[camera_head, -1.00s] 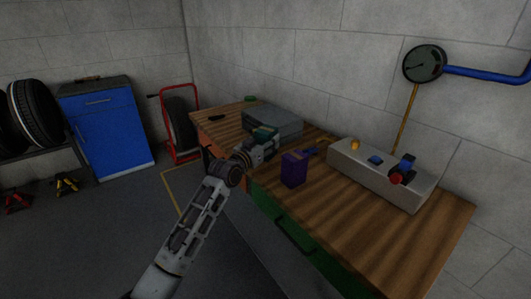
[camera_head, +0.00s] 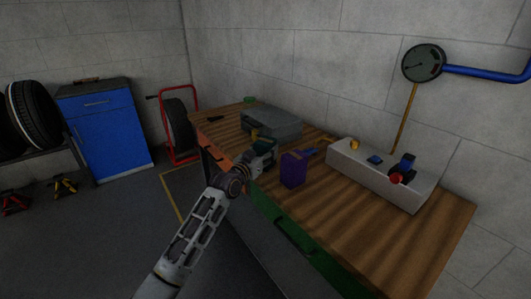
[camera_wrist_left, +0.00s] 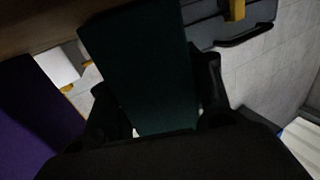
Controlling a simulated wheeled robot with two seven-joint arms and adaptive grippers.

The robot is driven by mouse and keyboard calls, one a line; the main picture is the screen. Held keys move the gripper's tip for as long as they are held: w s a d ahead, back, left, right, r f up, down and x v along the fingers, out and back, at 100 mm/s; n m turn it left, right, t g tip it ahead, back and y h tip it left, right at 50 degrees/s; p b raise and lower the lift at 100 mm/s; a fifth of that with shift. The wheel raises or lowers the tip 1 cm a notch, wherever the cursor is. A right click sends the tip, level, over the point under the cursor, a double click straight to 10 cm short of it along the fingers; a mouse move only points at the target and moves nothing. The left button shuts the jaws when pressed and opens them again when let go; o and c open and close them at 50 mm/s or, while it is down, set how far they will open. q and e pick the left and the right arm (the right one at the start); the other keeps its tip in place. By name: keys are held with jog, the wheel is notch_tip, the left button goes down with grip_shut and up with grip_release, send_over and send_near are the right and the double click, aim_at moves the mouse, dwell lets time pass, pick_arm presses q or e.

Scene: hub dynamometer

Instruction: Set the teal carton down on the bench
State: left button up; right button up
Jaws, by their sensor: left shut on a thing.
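My left gripper (camera_head: 264,158) is shut on the teal carton (camera_head: 265,146), over the near edge of the wooden bench (camera_head: 355,215). Its fingers cover much of the carton in the head view. In the left wrist view the carton (camera_wrist_left: 145,65) fills the middle, dark teal, between the two fingers (camera_wrist_left: 160,105). I cannot tell whether its underside touches the bench. My right gripper is in neither view.
A purple box (camera_head: 293,170) stands close to the right of the gripper. A grey case (camera_head: 280,124) lies just behind. A blue tool (camera_head: 304,152) lies behind the purple box. A pale control console (camera_head: 375,178) stands farther right. Bare bench shows at the front right.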

pick_arm(q)
jog(key=o, duration=0.7)
jog(key=shift+f, duration=0.1)
jog(key=o, duration=0.4)
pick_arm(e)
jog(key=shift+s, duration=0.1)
pick_arm(q)
jog(key=shift+s, duration=0.1)
